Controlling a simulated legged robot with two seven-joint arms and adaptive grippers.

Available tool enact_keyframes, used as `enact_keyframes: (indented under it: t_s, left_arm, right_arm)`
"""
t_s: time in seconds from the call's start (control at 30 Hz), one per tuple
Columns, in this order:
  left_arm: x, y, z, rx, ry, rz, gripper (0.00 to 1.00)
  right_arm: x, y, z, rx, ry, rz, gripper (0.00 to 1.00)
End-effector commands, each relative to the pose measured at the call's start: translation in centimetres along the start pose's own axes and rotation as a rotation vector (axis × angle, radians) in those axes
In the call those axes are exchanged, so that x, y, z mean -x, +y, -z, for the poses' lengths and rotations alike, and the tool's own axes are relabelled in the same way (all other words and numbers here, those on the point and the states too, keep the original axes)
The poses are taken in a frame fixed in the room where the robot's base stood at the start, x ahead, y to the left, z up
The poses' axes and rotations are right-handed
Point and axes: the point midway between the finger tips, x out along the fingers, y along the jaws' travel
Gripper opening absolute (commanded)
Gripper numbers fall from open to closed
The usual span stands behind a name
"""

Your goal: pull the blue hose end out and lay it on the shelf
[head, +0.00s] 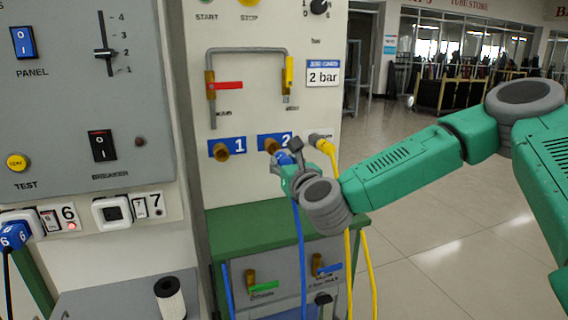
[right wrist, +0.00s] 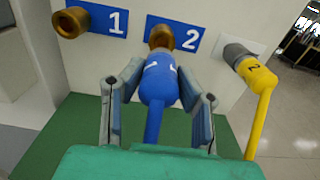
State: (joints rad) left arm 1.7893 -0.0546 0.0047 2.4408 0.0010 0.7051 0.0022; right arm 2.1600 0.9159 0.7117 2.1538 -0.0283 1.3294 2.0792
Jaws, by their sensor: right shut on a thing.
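The blue hose end (right wrist: 158,84) with a white mark is at the brass port (right wrist: 160,37) beside the blue label 2. Its tip meets or lies just in front of the port; I cannot tell how far it is seated. It also shows in the head view (head: 284,157), partly hidden by my right gripper (head: 287,165). The gripper's two fingers stand on either side of the hose end in the right wrist view (right wrist: 158,105), shut on it. The blue hose hangs down from it. The green shelf (head: 240,219) lies below the ports. My left gripper is out of view.
Brass port 1 (head: 221,150) is empty, left of port 2. A yellow hose end (head: 321,143) is plugged in close on the right, its hose hanging past the shelf. A grey pipe with red (head: 226,86) and yellow (head: 290,72) valve handles is above. The visible shelf top is bare.

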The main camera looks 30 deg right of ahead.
Motion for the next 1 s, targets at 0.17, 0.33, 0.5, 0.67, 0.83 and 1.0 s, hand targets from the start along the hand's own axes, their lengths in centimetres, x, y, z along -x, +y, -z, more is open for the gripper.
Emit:
enact_keyframes:
  t_s: [0.17,0.33,0.5,0.67,0.83,1.0]
  left_arm:
    - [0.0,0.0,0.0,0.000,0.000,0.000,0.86]
    - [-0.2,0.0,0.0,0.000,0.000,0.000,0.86]
    - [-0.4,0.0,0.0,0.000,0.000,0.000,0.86]
    - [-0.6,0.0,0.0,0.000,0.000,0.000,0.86]
    - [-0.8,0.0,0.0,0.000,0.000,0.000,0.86]
    - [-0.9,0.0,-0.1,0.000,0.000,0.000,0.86]
  right_arm:
    - [0.1,0.0,0.0,0.000,-0.001,0.000,0.00]
    - [1.0,0.0,0.0,0.000,-0.001,-0.001,0.00]
    - [2.0,0.0,0.0,-0.001,-0.001,-0.001,0.00]
    - [3.0,0.0,0.0,-0.001,0.000,-0.001,0.00]
    - [4.0,0.0,0.0,0.000,0.000,-0.001,0.00]
    - [5.0,0.0,0.0,-0.001,0.000,-0.001,0.00]
